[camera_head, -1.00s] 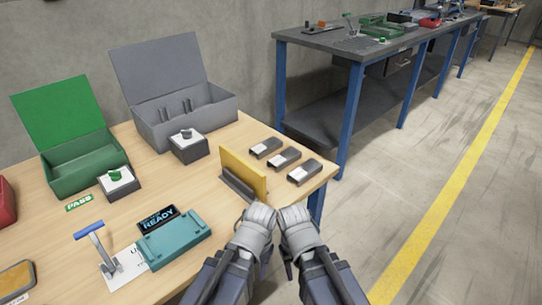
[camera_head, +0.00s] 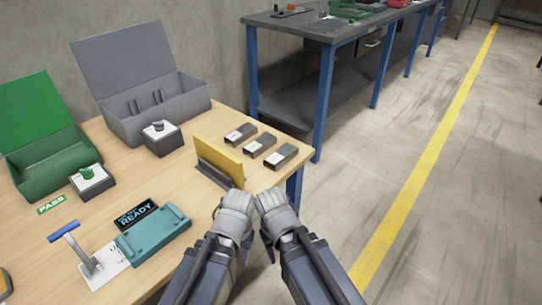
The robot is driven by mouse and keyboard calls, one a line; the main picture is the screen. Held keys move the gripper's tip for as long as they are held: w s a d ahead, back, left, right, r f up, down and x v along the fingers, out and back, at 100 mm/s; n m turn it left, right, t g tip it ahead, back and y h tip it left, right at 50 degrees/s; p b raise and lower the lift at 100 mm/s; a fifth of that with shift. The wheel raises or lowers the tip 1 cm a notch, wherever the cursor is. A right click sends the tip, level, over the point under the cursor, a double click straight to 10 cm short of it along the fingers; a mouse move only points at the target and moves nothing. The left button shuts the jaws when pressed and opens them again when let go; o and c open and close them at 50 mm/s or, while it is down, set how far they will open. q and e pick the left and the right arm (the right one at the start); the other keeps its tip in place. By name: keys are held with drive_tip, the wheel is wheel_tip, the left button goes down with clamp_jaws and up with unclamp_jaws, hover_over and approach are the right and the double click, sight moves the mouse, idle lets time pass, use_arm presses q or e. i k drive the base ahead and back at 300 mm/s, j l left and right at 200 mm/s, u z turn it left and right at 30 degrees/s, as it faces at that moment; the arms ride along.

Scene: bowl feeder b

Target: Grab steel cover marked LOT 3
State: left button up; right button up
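Three small dark steel covers with pale labels lie in a row near the table's right end: a far one (camera_head: 240,134), a middle one (camera_head: 260,146) and a near one (camera_head: 281,156). The label print is too small to read, so I cannot tell which is LOT 3. My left gripper (camera_head: 236,202) and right gripper (camera_head: 272,201) are side by side by the table's front right edge, in front of the covers in the picture and apart from them. Their fingers are not clear enough to show open or shut. I see nothing held.
A yellow upright plate on a dark base (camera_head: 217,160) stands just left of the covers. A grey open box (camera_head: 158,112), a green open box (camera_head: 50,165), button blocks and a teal fixture (camera_head: 153,235) occupy the wooden table. A blue-legged bench (camera_head: 330,40) stands behind.

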sight(259, 145)
drive_tip(key=k, duration=0.4)
drive_tip(key=i+l, duration=0.15)
drive_tip(key=l, duration=0.15)
drive_tip(key=i+l+u, duration=0.1)
drive_tip(key=l, duration=0.2)
drive_tip(key=i+l+u, duration=0.15)
drive_tip(key=l, duration=0.2)
drive_tip(key=i+l+u, duration=0.1)
drive_tip(key=i+l, duration=0.15)
drive_tip(key=l, duration=0.15)
drive_tip(key=i+l+u, duration=0.15)
drive_tip(key=l, duration=0.25)
drive_tip(key=i+l+u, duration=0.15)
drive_tip(key=l, duration=0.25)
drive_tip(key=i+l+u, duration=0.1)
drive_tip(key=l, duration=0.35)
drive_tip(key=i+l+u, duration=0.15)
drive_tip(key=l, duration=0.25)
drive_tip(key=i+l+u, duration=0.2)
drive_tip(key=l, duration=0.45)
drive_tip(key=i+l+u, duration=0.15)
drive_tip(key=l, duration=0.5)
drive_tip(key=i+l+u, duration=0.2)
drive_tip(key=l, duration=0.5)
drive_tip(key=l+u, duration=0.2)
drive_tip(key=l, duration=0.45)
drive_tip(key=j, duration=0.7)
